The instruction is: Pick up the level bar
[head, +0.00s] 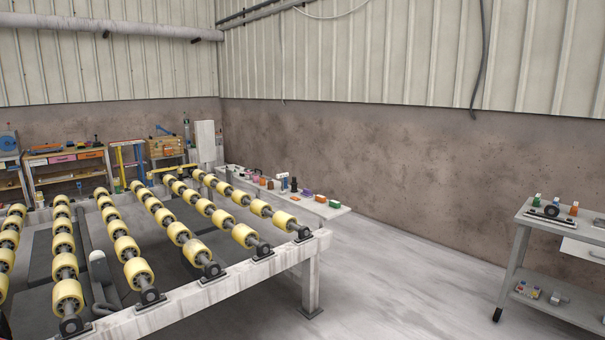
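My gripper is not in view. A thin yellow bar (174,168) lies level at the far end of the roller table, near a grey cabinet; it may be the level bar, but it is too small to be sure. A dark, narrow bar-like piece (543,217) lies on the top of the grey cart at the right; I cannot tell whether that is a level either. Nothing visible touches either piece except what it rests on.
The roller table (200,299) with yellow rollers fills the left and centre. A low bench (333,211) with several small coloured items stands behind it. The grey cart (520,245) holds small parts. Clear floor (410,285) lies between. Shelves (67,166) stand at the back left.

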